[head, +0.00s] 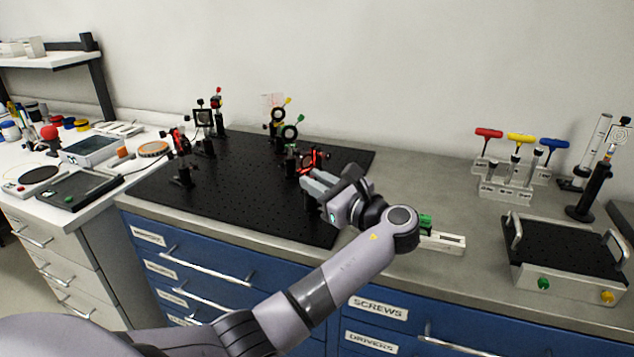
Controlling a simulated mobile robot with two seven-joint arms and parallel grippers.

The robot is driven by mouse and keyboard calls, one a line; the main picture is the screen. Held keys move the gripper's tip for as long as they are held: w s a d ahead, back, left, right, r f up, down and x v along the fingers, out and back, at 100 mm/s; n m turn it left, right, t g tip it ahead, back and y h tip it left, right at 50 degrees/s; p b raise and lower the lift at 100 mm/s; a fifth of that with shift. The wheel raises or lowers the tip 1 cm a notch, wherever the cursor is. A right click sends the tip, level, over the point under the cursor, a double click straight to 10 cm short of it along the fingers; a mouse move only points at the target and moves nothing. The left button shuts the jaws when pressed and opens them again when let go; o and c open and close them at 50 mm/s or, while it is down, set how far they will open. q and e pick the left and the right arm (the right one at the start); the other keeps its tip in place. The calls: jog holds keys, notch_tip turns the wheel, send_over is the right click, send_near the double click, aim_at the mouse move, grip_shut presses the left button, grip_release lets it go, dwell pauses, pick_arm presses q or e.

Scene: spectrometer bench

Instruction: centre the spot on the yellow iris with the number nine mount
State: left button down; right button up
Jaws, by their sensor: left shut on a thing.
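My left gripper (308,181) reaches over the right part of the black breadboard (235,172). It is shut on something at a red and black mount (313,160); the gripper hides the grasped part. I cannot read a number on this mount. An iris with a yellow tip (278,114) stands upright behind it, near the wall. An iris with a green tip (291,132) stands just in front of the yellow one. I cannot make out a light spot on either iris. My right gripper is out of view.
More red and black mounts (179,141) and a square-framed holder (203,118) stand at the board's left. Coloured-handle drivers (520,139) stand in a rack at the right. A tray with handles (565,250) sits at the front right. The bench between board and rack is mostly clear.

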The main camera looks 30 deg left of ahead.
pick_arm(q)
jog(key=shift+n+b, duration=0.75)
jog(key=shift+n, duration=2.85)
jog(key=c, duration=1.1)
grip_release()
jog(key=shift+s, duration=0.1)
jog(key=shift+o, duration=0.2)
jog(key=b+v, duration=0.1)
jog(key=v, duration=0.6)
jog(key=shift+d, duration=0.1)
